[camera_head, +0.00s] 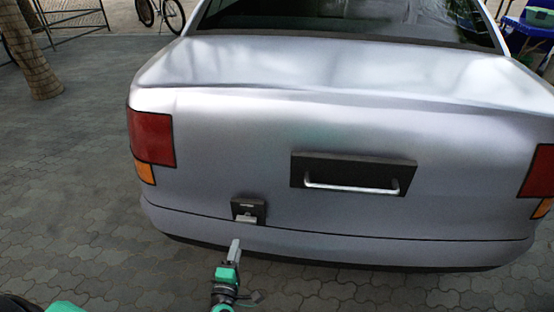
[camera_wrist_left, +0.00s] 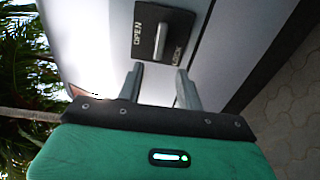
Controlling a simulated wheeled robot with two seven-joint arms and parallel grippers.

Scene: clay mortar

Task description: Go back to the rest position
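My left gripper (camera_head: 235,244) is in front of the car's rear, just below a small black latch panel (camera_head: 248,207). In the left wrist view, its two fingers (camera_wrist_left: 160,82) are apart with nothing between them, so it is open. The latch panel (camera_wrist_left: 165,33) lies just beyond the fingertips. The lever (camera_head: 245,218) looks apart from the fingers. My right gripper is not in view.
The silver car (camera_head: 240,130) fills most of the head view, its boot lid down. A black plate with a metal handle (camera_head: 352,188) is right of the latch. Paved ground (camera_head: 70,190) is clear at left. A tree trunk (camera_head: 32,55) stands at far left.

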